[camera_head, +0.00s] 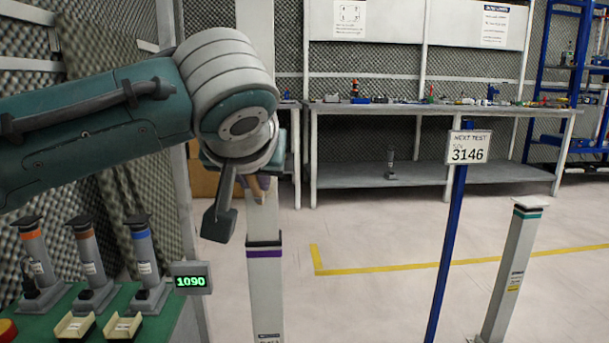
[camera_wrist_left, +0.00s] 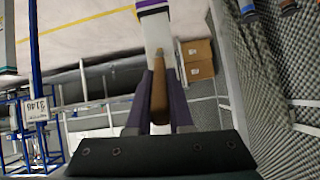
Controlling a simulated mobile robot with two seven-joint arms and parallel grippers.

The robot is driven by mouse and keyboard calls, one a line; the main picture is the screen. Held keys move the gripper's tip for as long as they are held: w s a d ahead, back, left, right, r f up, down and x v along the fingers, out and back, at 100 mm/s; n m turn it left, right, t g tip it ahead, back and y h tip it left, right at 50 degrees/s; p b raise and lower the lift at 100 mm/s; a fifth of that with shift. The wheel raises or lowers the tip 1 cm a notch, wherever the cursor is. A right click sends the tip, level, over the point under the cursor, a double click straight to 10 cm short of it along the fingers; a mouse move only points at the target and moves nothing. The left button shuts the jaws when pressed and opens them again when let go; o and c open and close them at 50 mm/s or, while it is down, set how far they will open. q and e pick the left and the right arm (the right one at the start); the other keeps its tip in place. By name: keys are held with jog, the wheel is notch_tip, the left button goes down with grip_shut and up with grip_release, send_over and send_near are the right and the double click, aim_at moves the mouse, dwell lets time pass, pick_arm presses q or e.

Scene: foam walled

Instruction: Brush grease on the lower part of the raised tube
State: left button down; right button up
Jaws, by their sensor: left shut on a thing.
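The raised tube (camera_head: 262,222) is a pale upright column. It rises out of a wider white post (camera_head: 265,300) with a black collar and a purple band. My left arm hides its middle, and a pale column continues above the arm. My left gripper (camera_head: 256,184) is at its lower part, above the collar. It is shut on a brush with a brown handle (camera_wrist_left: 159,95). The brush's tip points toward the tube (camera_wrist_left: 157,32) and overlaps it in the left wrist view. I cannot tell whether the bristles touch. My right gripper is not in view.
A green bench (camera_head: 185,310) at left holds several grey banded cylinders and a 1090 display (camera_head: 191,279), close to the post. A blue sign pole (camera_head: 447,250) reading 3146 and a teal-banded post (camera_head: 512,270) stand right. Open floor lies between the posts.

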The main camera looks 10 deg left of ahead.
aim_at(251, 189)
pick_arm(q)
jog(key=shift+s+r+p, duration=0.15)
jog(key=shift+s+p, duration=0.05)
jog(key=shift+p, duration=0.1)
jog(key=shift+s+d+p, duration=0.25)
jog(key=shift+s+p, duration=0.5)
jog(key=shift+s, duration=0.15)
jog(key=shift+s+d+p, duration=0.3)
jog(key=shift+s+p, duration=0.45)
jog(key=shift+s, duration=0.1)
jog(key=shift+s+d+p, duration=0.25)
jog(key=shift+s+p, duration=0.5)
jog(key=shift+s, duration=0.15)
jog(key=s+p, duration=0.1)
jog(key=s+d+p, duration=0.1)
jog(key=s, duration=0.1)
jog(key=shift+w+a, duration=0.1)
jog(key=shift+w, duration=0.05)
